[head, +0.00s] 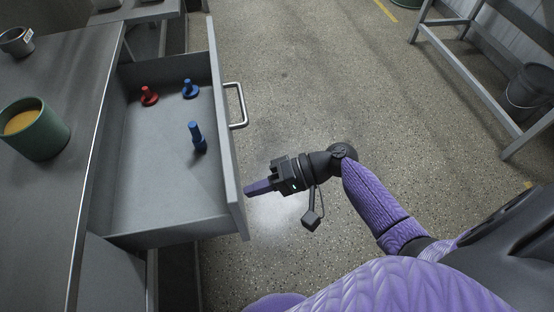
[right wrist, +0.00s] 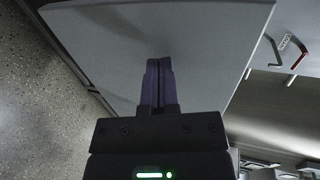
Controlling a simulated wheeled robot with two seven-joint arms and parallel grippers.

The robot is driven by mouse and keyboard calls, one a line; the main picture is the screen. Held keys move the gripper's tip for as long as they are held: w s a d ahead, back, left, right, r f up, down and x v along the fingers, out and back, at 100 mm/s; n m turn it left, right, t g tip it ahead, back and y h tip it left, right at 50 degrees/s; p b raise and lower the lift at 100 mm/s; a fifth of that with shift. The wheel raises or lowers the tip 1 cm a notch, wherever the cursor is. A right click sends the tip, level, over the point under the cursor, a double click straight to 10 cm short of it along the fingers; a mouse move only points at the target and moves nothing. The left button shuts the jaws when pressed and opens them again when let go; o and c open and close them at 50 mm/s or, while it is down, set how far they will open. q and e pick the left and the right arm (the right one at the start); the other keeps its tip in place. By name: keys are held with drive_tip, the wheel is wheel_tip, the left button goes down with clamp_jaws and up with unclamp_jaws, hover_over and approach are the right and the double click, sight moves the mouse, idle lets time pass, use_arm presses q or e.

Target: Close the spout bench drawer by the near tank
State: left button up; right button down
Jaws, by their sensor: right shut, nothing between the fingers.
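The grey drawer (head: 165,225) stands open from the bench (head: 85,75) at the left of the head view. Its front panel (head: 222,110) carries a metal bar handle (head: 240,106). Inside lie a red spout (head: 148,95) and two blue spouts, one by the back corner (head: 189,89) and one nearer (head: 197,138). My right gripper (head: 247,190) is shut and empty, its purple fingers pointing at the outer face of the front panel, below the handle in the picture. In the right wrist view the fingers (right wrist: 158,65) overlap the grey panel (right wrist: 100,30); contact cannot be told. My left gripper is out of view.
A green tank (head: 36,140) with orange liquid stands on the bench, with a small metal container (head: 17,41) farther back. A metal rack (head: 470,75) and a grey bucket (head: 527,90) stand at the right. The speckled floor between is clear.

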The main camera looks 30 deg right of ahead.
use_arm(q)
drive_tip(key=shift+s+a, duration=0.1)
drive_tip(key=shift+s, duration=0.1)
use_arm(e)
drive_tip(key=shift+a, duration=0.25)
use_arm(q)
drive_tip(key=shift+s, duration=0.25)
use_arm(e)
drive_tip(key=shift+a, duration=0.1)
